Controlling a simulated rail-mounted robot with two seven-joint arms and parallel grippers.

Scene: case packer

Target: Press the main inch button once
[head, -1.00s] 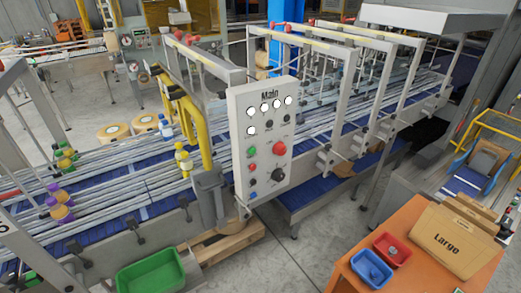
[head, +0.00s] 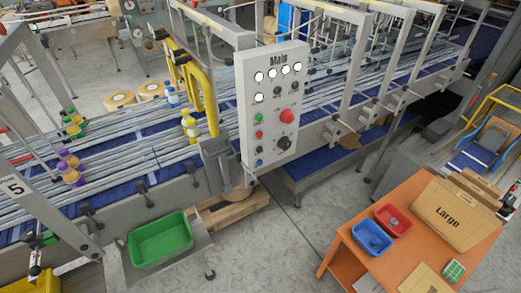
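The main control panel (head: 273,105) is a pale grey upright box headed "Main", standing at the front of the conveyor in the middle of the head view. It has a row of white round lamps at the top and one more white lamp (head: 259,98) below. Dark small knobs sit beside that lamp. Lower down are a green button (head: 259,117), a large red button (head: 286,116), a small red button (head: 259,134), a black rotary knob (head: 285,143) and a small blue button (head: 259,162). The small labels are unreadable, so I cannot tell which is inch. I see neither gripper.
The conveyor (head: 120,165) carries yellow, purple and green-capped bottles. A green bin (head: 160,240) stands in front on the left. An orange table (head: 408,265) at right holds red and blue trays and a "Large" carton (head: 455,212). Grey floor (head: 285,245) lies open below the panel.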

